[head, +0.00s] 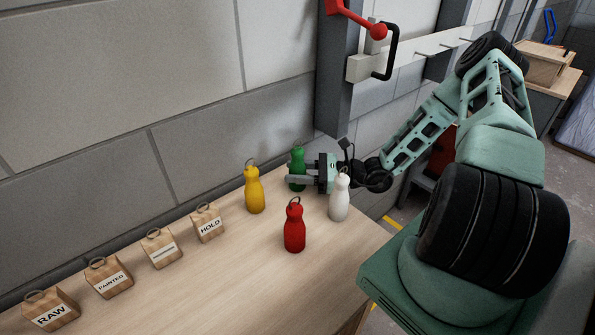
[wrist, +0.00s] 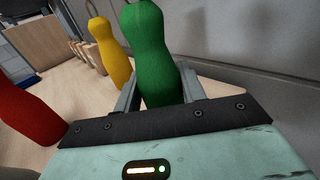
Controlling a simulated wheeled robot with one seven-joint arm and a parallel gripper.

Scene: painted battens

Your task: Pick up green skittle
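The green skittle (head: 297,170) stands upright near the wall at the far side of the table, partly hidden by my gripper (head: 296,180) in the head view. In the wrist view the green skittle (wrist: 152,55) rises between my gripper's two fingers (wrist: 160,80), one on each side. The fingers are close to its sides; whether they press on it cannot be told. Its base is hidden behind the gripper's palm.
A white skittle (head: 340,198) stands beside my gripper, with a red skittle (head: 294,230) in front and a yellow skittle (head: 254,190) to the left. Labelled wooden blocks (head: 161,249) line the left. The wall (wrist: 260,45) is close. The table's front middle (head: 235,285) is clear.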

